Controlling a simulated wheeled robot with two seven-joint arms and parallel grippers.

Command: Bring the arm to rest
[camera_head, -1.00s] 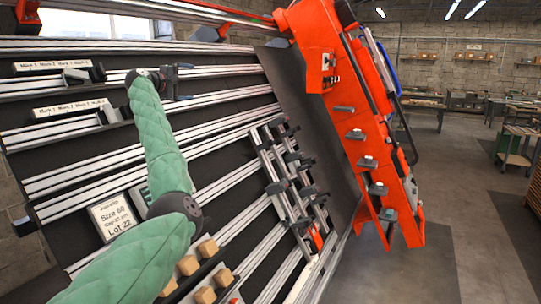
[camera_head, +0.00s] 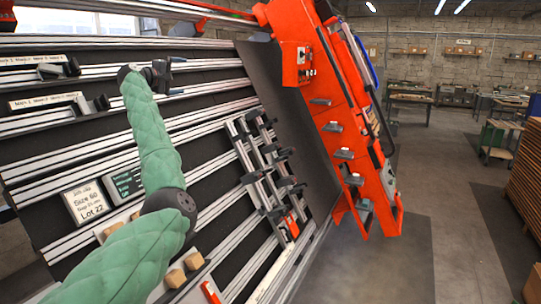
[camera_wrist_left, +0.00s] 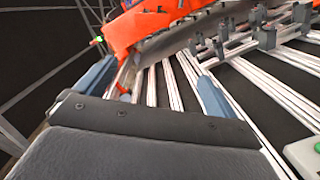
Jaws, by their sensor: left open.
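My left arm, in a green padded sleeve, reaches up from the lower left of the head view. Its gripper (camera_head: 163,74) is small and dark there, in front of the upper rails of the gantry rack (camera_head: 207,67). In the left wrist view the two blue-grey fingers (camera_wrist_left: 155,88) stand wide apart with nothing between them. The gripper is open and empty. Its gap to the rails cannot be judged. My right gripper is in neither view.
An orange machine frame (camera_head: 335,110) stands right of the rack. Clamps (camera_head: 265,165) sit on its rails. A sign (camera_head: 88,201) and wooden blocks (camera_head: 175,277) are close to my arm. The floor (camera_head: 450,225) at right is open; workbenches (camera_head: 410,100) stand farther back.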

